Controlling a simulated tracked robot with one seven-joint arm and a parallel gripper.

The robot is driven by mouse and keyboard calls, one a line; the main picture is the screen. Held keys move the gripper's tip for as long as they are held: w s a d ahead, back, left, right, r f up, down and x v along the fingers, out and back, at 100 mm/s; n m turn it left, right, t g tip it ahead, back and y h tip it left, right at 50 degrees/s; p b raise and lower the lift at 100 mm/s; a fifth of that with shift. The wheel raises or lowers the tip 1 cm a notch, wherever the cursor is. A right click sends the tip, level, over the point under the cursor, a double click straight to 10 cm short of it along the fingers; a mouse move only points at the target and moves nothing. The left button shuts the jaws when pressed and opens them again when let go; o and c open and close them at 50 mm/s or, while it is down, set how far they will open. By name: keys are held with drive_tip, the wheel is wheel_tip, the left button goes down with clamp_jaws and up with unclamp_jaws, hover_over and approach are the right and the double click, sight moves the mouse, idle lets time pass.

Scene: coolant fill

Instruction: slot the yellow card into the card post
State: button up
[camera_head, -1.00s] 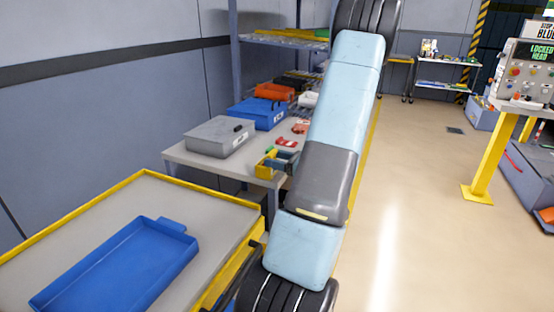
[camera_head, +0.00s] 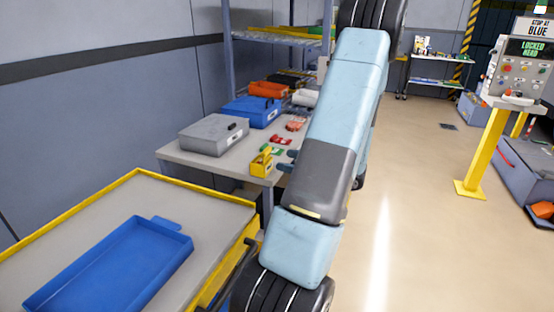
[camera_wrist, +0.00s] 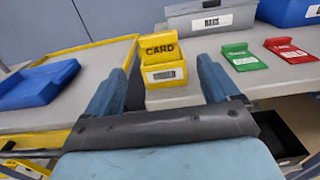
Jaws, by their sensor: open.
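A yellow card (camera_wrist: 160,47) marked "CARD" stands upright in a yellow holder (camera_wrist: 165,75) with a white label, on the grey table's near edge. In the head view the yellow holder (camera_head: 261,163) stands just left of my gripper (camera_head: 288,161). My gripper (camera_wrist: 160,68) is open, with its blue fingers apart on either side of the holder in the wrist view and nothing held between them. In the head view my arm hides part of the gripper. A control panel on a yellow post (camera_head: 485,155) stands at the right; I cannot tell whether it is the card post.
A green card (camera_wrist: 240,56) and a red card (camera_wrist: 288,50) lie right of the holder. A grey case (camera_head: 213,135) and a blue case (camera_head: 250,111) stand behind. A blue tray (camera_head: 60,292) lies on a yellow-rimmed bench (camera_head: 100,208).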

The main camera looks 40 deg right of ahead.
drive_tip(key=v, duration=0.7)
drive_tip(key=shift+w+a, duration=0.1)
idle(0.4)
drive_tip(key=w+a+r+n+g+y, duration=0.1)
drive_tip(key=w+a+r+n+g, duration=0.15)
drive_tip(key=a+n+g, duration=0.4)
drive_tip(key=w+a+r+n+g+y, duration=0.1)
drive_tip(key=w+a+r+n+g, duration=0.2)
drive_tip(key=a, duration=0.7)
drive_tip(key=w+a+r+n+g+y, duration=0.1)
drive_tip(key=a+r+n+g, duration=0.3)
drive_tip(key=a, duration=0.4)
drive_tip(key=s+a+r+n+t+h, duration=0.1)
drive_tip(key=s+a+r+n+h, duration=0.4)
drive_tip(key=a+n, duration=0.3)
drive_tip(key=s+a+r+n+t+h, duration=0.1)
drive_tip(key=s+a+r+n+h, duration=0.3)
drive_tip(key=n, duration=0.6)
drive_tip(key=s+a+r, duration=0.1)
drive_tip(key=a+r, duration=0.1)
drive_tip(key=a, duration=0.1)
drive_tip(key=shift+a+h, duration=0.4)
